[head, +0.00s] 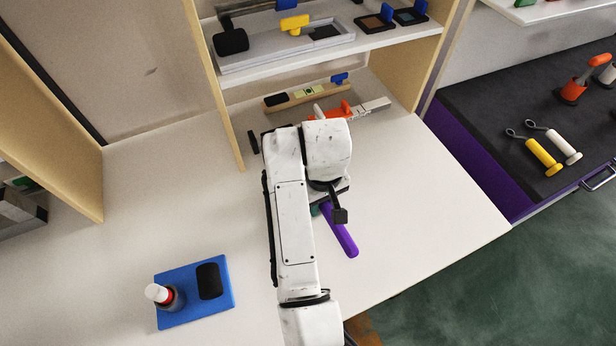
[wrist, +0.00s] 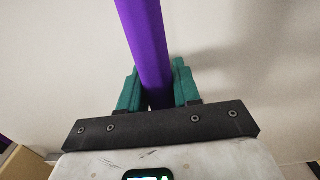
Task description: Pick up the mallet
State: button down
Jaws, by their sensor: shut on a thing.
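A long purple handle (head: 340,232) shows below my arm over the white worktop in the head view. It looks like the mallet's handle, but no mallet head is clearly visible on it. In the wrist view the purple handle (wrist: 147,40) runs up out of the picture. My gripper (wrist: 157,85) is shut on it, with a teal finger on each side. In the head view my wrist mostly hides the gripper, and only a bit of teal (head: 316,210) shows. I cannot tell whether the handle touches the worktop.
A level (head: 300,94) and an orange-and-grey tool (head: 345,110) lie behind my wrist, under a shelf. The shelf holds a grey tray (head: 285,55). A blue mat (head: 190,312) with a bottle and a black item is at lower left. The worktop (head: 430,215) right of the handle is clear.

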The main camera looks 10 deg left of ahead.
jog(key=shift+r, duration=0.15)
jog(key=shift+r, duration=0.5)
jog(key=r, duration=0.2)
jog(key=shift+s+a+r, duration=0.15)
jog(key=shift+s+r, duration=0.05)
jog(key=shift+r, duration=0.2)
jog(key=s+a+r+p, duration=0.3)
jog(key=s+r+p, duration=0.2)
jog(key=s+r, duration=0.4)
jog(key=s, duration=0.4)
jog(key=shift+p, duration=0.4)
jog(key=shift+s, duration=0.1)
jog(key=c, duration=1.3)
grip_release()
grip_shut()
